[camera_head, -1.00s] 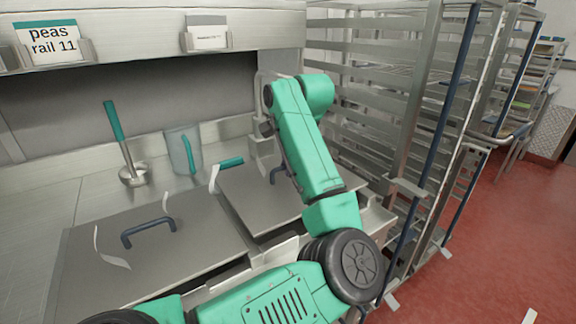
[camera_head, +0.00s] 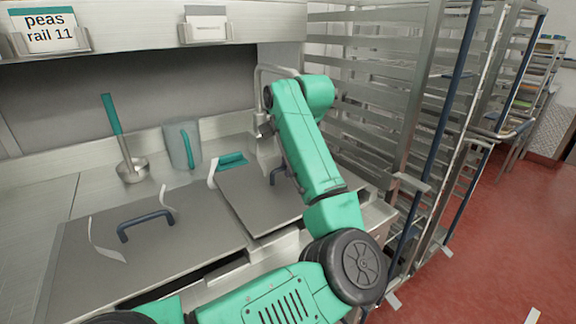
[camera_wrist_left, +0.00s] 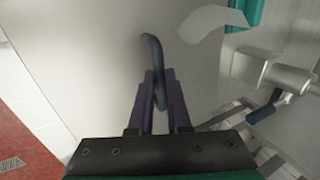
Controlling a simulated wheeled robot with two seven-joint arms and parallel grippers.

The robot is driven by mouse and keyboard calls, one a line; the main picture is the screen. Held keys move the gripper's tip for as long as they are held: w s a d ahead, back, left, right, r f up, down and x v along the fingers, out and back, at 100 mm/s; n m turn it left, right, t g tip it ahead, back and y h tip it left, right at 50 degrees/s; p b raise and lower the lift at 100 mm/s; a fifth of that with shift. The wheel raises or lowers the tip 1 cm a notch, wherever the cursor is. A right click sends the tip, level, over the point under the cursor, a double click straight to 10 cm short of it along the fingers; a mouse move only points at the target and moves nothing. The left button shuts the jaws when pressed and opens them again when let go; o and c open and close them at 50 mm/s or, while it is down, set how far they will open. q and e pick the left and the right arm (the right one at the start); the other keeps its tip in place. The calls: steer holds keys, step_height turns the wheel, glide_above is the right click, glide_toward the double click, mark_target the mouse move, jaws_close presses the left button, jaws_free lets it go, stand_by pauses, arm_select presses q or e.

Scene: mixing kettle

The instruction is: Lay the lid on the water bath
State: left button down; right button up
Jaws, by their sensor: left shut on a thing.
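The grey flat lid (camera_head: 245,195) lies level, or nearly so, over the right part of the steel counter in the head view. The gripper itself is hidden by my arm in the head view. The steel rim (camera_head: 285,241) of the water bath shows below the lid's front edge. I cannot tell whether the lid touches it. My right gripper is out of view.
A second lid (camera_head: 185,250) with a blue handle lies to the left. Behind stand a teal-handled ladle (camera_head: 112,115), a jug (camera_head: 177,147) and a folded teal thing (camera_head: 232,160). A tall rack (camera_head: 385,110) stands right.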

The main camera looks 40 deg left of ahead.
arm_select(q)
steer(key=shift+f+b, duration=0.3)
steer(key=shift+f, duration=0.05)
stand_by(0.3)
steer(key=shift+c, duration=1.5)
jaws_free()
steer(key=shift+p+v, duration=1.15)
steer(key=shift+v, duration=2.4)
